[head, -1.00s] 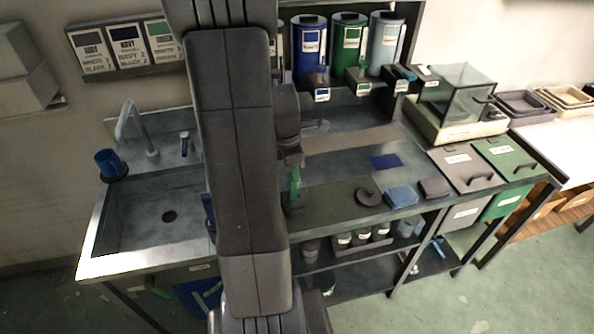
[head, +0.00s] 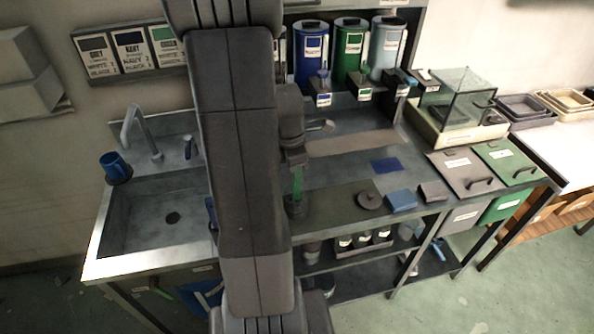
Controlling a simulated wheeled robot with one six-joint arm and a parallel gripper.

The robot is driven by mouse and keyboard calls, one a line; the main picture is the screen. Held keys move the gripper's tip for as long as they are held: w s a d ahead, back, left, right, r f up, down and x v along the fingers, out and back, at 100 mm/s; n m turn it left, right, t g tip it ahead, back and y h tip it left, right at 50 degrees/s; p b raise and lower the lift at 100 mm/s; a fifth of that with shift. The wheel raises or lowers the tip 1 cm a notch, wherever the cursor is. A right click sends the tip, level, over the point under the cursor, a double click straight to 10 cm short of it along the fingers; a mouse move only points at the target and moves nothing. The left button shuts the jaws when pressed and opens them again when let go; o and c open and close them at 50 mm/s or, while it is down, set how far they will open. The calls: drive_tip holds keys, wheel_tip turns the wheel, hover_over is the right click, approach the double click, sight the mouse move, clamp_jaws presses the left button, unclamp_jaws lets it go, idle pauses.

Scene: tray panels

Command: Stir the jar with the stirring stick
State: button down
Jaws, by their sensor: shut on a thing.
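The green stirring stick (head: 298,182) stands upright below my gripper (head: 296,160), which is shut on its upper part. The lower end of the stick is at the jar (head: 296,206), a dark grey vessel on the counter, partly hidden by my arm. I cannot tell how deep the stick reaches inside it. A dark round lid (head: 369,200) lies on the counter to the right of the jar.
A blue block (head: 402,201) and a dark grey block (head: 434,191) lie right of the lid. The sink (head: 135,225) is at the left, with a blue cup (head: 115,167) on its rim. Blue, green and pale dispensers (head: 351,52) stand at the back.

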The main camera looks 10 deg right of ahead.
drive_tip(key=shift+r+p, duration=0.35)
drive_tip(key=shift+r, duration=3.1)
drive_tip(key=shift+r, duration=2.55)
